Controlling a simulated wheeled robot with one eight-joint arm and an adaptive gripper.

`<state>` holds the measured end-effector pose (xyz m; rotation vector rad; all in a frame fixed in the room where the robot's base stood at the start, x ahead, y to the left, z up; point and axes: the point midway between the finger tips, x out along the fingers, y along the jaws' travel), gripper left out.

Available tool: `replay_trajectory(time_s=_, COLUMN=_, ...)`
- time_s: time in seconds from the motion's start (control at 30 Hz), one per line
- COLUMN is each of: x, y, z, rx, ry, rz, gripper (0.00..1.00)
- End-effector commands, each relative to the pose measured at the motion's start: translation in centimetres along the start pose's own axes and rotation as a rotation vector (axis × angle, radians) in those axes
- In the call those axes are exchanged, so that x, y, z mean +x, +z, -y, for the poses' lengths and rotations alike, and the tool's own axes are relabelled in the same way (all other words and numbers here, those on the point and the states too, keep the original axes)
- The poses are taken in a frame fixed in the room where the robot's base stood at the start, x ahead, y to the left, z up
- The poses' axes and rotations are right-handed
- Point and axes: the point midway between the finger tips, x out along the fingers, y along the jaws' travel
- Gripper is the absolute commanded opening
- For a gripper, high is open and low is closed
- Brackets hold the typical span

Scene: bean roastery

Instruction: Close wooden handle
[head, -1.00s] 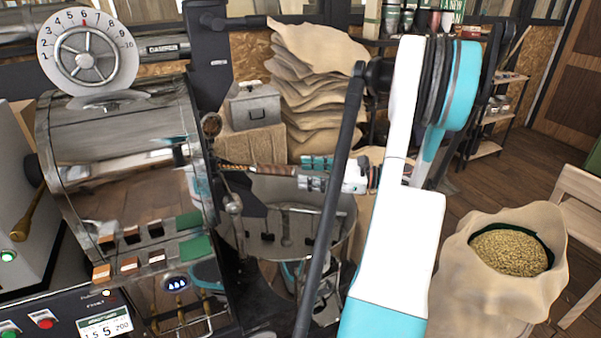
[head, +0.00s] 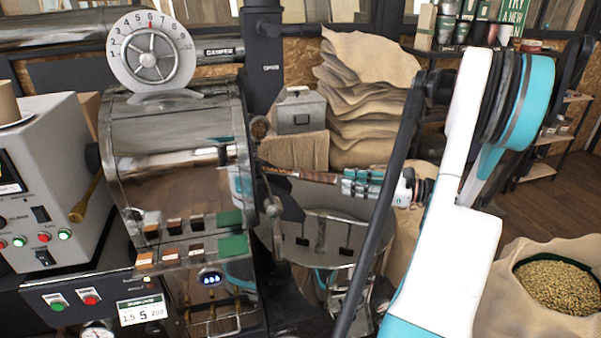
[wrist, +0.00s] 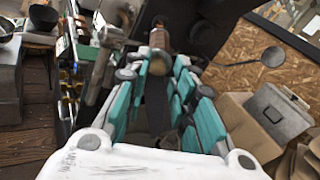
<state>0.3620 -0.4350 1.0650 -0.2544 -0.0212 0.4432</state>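The wooden handle (head: 318,176) sticks out from the front of the roaster (head: 175,150), beside its round cooling tray. In the wrist view a brown, rounded handle end (wrist: 159,40) shows just past my fingertips, roughly centred between them. My gripper (head: 345,183) reaches in from the right, its teal fingers pointing left along the handle. In the wrist view my gripper (wrist: 162,66) has its fingers apart, on either side of the handle's line. Contact with the handle cannot be made out. The handle's far end and its mount are partly hidden.
The cooling tray (head: 335,215) lies below my gripper. A grey metal box (head: 301,110) and stacked burlap sacks (head: 365,95) stand behind. An open sack of beans (head: 560,285) is at the right. A control cabinet (head: 50,180) stands at the left.

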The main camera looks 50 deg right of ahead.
Motion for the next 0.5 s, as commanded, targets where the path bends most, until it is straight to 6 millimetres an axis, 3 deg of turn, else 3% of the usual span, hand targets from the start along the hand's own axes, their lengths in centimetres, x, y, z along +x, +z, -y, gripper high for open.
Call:
replay_trajectory(time_s=0.23, x=-3.9, y=3.9, z=2.0, rx=0.109, ry=0.046, rz=-0.351, gripper=0.0)
replay_trajectory(time_s=0.5, x=-9.9, y=7.1, z=1.8, rx=0.221, ry=0.09, rz=-0.694, gripper=0.0)
